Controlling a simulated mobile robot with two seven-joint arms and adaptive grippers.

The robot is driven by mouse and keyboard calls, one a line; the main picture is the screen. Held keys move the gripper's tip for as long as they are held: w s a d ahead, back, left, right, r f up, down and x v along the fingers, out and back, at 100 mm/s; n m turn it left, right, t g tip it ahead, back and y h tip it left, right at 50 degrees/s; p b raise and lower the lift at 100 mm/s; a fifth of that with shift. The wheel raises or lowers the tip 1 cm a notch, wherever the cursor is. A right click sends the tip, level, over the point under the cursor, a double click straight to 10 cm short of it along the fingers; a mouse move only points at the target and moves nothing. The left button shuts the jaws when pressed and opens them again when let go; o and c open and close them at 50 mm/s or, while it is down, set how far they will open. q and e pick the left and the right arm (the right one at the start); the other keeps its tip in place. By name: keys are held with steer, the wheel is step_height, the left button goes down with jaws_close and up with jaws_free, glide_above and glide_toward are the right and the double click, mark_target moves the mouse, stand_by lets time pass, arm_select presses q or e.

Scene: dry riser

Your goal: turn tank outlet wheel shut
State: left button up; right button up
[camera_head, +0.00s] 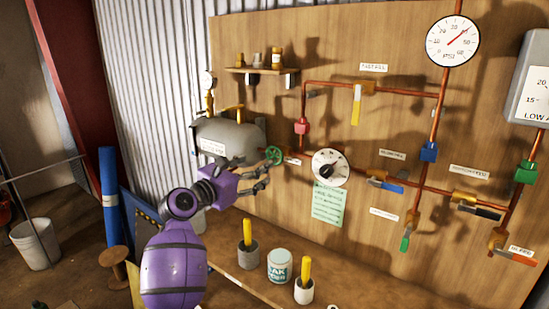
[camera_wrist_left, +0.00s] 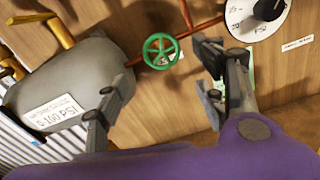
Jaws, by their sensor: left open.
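The tank outlet wheel is a small green handwheel (camera_head: 274,156) on the copper pipe just right of the grey tank (camera_head: 226,140). It also shows in the left wrist view as a green spoked wheel (camera_wrist_left: 160,51). My left gripper (camera_head: 264,180) is open and stands just below and in front of the wheel in the head view. In the left wrist view the fingers are spread wide, and the wheel shows beyond and between them, apart from both. Nothing is between the fingers. My right gripper is in neither view.
A round white dial with a black knob (camera_head: 330,168) is right of the wheel, above a green note (camera_head: 328,204). Copper pipes with coloured valves cover the board. On the ledge below stand a labelled can (camera_head: 279,266) and two cups holding yellow sticks.

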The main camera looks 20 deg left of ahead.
mark_target(272, 156)
arm_select(q)
steer(key=x, duration=0.7)
steer(key=shift+w+d, duration=0.15)
steer(key=shift+w, duration=0.2)
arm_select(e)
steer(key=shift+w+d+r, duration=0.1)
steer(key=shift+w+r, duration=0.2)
arm_select(q)
steer(key=shift+c, duration=0.3)
steer(key=c, duration=1)
steer(key=shift+c, duration=0.2)
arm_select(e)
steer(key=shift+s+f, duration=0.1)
